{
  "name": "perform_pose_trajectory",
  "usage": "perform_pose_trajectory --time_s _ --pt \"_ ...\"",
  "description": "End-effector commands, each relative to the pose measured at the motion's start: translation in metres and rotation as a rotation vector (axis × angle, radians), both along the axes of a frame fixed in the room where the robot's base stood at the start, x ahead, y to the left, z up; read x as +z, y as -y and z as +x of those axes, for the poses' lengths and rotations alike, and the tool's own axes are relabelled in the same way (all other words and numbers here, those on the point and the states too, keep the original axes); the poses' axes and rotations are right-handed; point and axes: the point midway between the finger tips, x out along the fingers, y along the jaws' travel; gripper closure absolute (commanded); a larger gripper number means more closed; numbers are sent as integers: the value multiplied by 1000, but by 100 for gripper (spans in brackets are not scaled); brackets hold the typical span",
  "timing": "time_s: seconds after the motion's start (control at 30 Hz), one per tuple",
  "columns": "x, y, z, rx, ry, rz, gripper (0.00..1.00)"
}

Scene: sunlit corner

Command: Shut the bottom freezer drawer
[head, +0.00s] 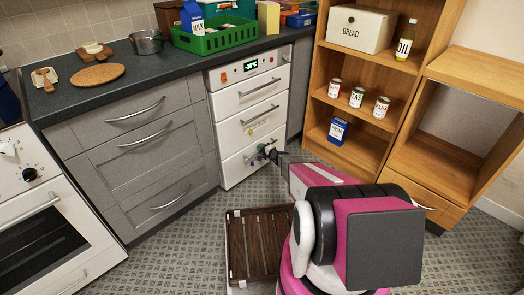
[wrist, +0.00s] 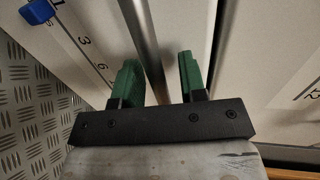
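The white freezer (head: 262,68) stands between the grey cabinets and the wooden shelf, with a display panel above three drawers. The bottom freezer drawer (head: 232,170) looks about level with the drawers above in the head view; I cannot tell whether a small gap is left. My gripper (head: 265,151) is at this drawer's front, by its handle, partly hidden by my arm. In the wrist view my gripper (wrist: 158,80) has its green fingers apart, with a grey metal bar (wrist: 143,35), seemingly the handle, running between them. Neither finger clearly presses on it.
A brown slatted crate (head: 258,240) lies on the floor left of my base. The grey cabinet (head: 150,150) is left of the freezer, the wooden shelf (head: 350,150) right. A blue slider (wrist: 37,12) on a numbered scale shows in the wrist view. Floor before the cabinets is clear.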

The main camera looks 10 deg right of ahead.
Motion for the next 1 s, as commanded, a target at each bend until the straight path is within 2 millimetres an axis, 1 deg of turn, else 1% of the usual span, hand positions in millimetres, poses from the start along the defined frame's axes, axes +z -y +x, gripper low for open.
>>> perform_pose_trajectory --time_s 0.17,0.27,0.7,0.83,1.0 --pt "2 4 -6 0 -1 -1 62" --pt "4 9 -15 -1 -1 -1 62" --pt "19 53 -76 0 -1 -1 62" --pt "21 60 -84 -1 0 0 62" --pt "21 62 -85 0 0 0 62"
